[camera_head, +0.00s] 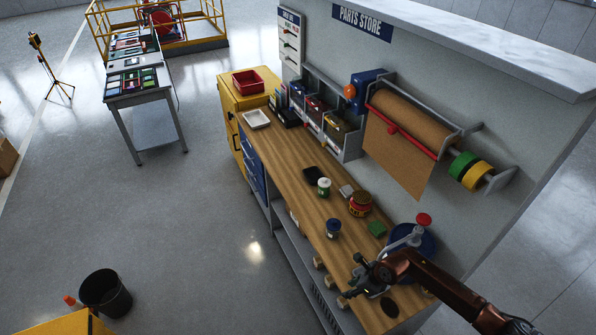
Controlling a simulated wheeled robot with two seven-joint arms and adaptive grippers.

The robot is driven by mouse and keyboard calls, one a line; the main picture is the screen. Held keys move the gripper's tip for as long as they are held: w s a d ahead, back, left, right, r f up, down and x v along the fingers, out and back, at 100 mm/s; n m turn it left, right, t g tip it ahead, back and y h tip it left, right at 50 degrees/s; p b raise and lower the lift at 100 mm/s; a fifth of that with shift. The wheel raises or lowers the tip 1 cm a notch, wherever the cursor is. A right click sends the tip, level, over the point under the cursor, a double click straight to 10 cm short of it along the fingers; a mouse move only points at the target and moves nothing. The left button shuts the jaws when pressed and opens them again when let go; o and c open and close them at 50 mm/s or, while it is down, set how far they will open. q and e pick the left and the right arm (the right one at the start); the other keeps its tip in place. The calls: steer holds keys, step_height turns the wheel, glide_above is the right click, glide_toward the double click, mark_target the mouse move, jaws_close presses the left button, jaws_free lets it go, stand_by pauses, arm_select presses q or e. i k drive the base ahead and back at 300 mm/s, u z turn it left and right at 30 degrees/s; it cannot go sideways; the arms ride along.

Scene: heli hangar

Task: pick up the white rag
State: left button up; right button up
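I cannot make out a white rag for certain. A small pale grey-white item (346,190) lies on the wooden workbench (284,171) beside a jar; it is too small to tell whether it is cloth. Another pale item (294,217) shows at the bench's front edge, partly hidden. My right gripper (350,276) comes in from the lower right over the near end of the bench. Its fingers look spread apart, with nothing seen between them. My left gripper is not in view.
A white tray (257,118) sits at the far end.

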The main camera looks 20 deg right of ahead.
mark_target(346, 191)
steer(key=z, duration=0.1)
steer(key=i, duration=2)
steer(key=z, duration=0.9)
steer(key=i, duration=0.6)
steer(key=z, duration=0.15)
